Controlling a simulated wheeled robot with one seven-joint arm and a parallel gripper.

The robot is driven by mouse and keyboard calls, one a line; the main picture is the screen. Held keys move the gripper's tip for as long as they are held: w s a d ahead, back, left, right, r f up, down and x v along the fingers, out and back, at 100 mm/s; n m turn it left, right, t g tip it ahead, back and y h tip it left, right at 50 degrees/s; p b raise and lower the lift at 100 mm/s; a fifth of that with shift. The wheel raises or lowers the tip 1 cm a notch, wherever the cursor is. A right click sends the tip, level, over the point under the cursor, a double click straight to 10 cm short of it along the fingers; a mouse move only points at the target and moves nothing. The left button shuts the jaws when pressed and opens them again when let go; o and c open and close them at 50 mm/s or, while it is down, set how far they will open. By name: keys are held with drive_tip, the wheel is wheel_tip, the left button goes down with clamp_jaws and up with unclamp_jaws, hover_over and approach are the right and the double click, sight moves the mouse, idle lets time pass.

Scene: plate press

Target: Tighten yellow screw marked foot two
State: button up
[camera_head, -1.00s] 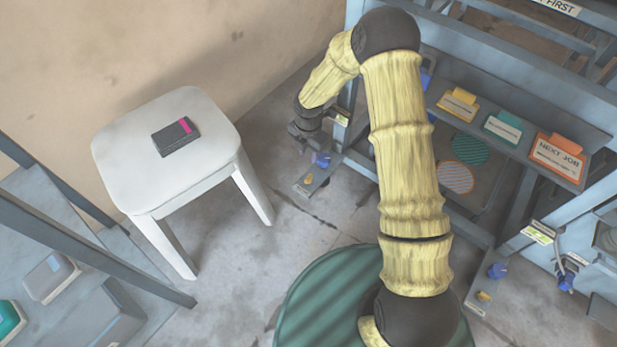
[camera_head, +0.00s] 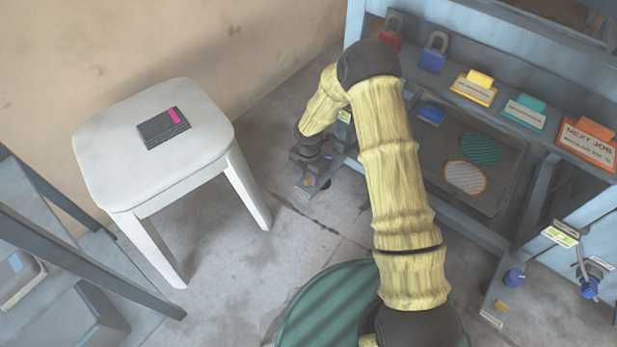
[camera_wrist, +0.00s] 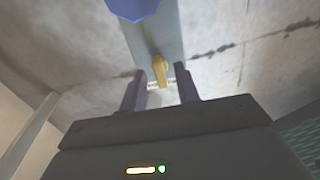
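A yellow screw (camera_wrist: 160,70) stands on a narrow grey foot plate (camera_wrist: 155,38) in the wrist view. My gripper (camera_wrist: 161,88) is open, its two dark fingers on either side of the screw's near end with gaps to both. I cannot tell how deep the screw sits between them. In the head view my gripper (camera_head: 310,163) hangs over the foot plate (camera_head: 303,190) at the bench's left leg, partly hiding it. A second yellow screw (camera_head: 502,306) is on the right foot. No foot number is readable.
A blue knob (camera_wrist: 132,8) is on the same foot plate, beyond the screw. Another blue knob (camera_head: 514,277) is by the right foot. A white stool (camera_head: 100,190) with a dark box (camera_head: 160,131) stands left. The floor between stool and bench is clear.

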clamp_jaws()
drive_tip(key=shift+r+m+p, duration=0.2)
drive_tip(key=shift+m+p, duration=0.2)
drive_tip(key=shift+p, duration=0.5)
drive_tip(key=m+p, duration=0.1)
drive_tip(key=p, duration=0.1)
drive_tip(key=shift+r+m+p, duration=0.1)
drive_tip(key=shift+m+p, duration=0.25)
drive_tip(key=shift+m, duration=0.05)
drive_tip(key=m+p, duration=0.3)
drive_tip(key=p, duration=0.1)
drive_tip(key=shift+m, duration=0.3)
drive_tip(key=m+p, duration=0.5)
drive_tip(key=m, duration=0.3)
drive_tip(key=m+p, duration=0.2)
drive_tip(key=m, duration=0.1)
drive_tip(key=shift+f+m, duration=0.25)
drive_tip(key=shift+m, duration=0.05)
drive_tip(key=shift+p, duration=0.3)
